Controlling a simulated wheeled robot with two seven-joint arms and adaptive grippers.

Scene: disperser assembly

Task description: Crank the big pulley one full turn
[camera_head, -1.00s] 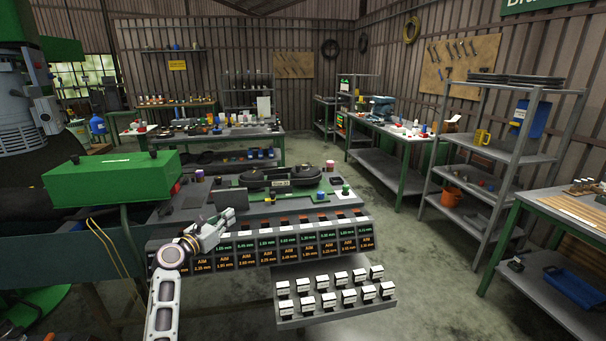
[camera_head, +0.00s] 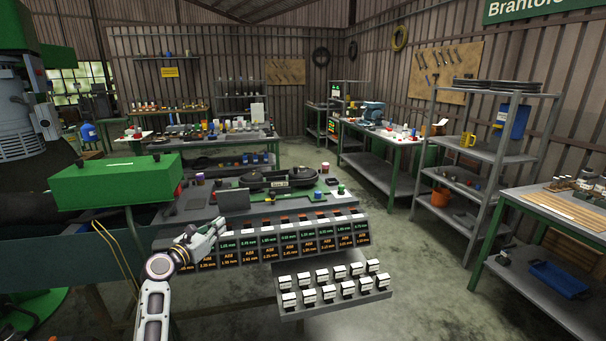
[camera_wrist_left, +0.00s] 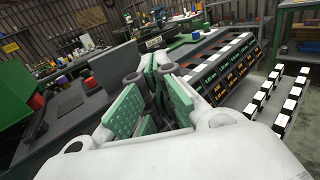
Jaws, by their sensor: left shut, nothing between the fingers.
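Two dark round covers or wheels sit on the near bench in the head view, one at left (camera_head: 253,181) and one at right (camera_head: 302,177), with a small label between them. I cannot tell which is the big pulley, and no crank handle is clear. My left gripper (camera_head: 219,224) is at the near edge of the bench, by the left end of the labelled rack, in front of and below the dark wheels and apart from them. In the left wrist view its green-padded fingers (camera_wrist_left: 152,66) are shut and empty, pointing toward the bench. My right gripper is not in view.
A rack of labelled bins (camera_head: 290,252) runs along the bench's front, with a lower tray of white-topped blocks (camera_head: 333,310). A green box-shaped machine part (camera_head: 115,180) stands left of my arm. A grey upright panel (camera_head: 234,200) is just beyond the gripper.

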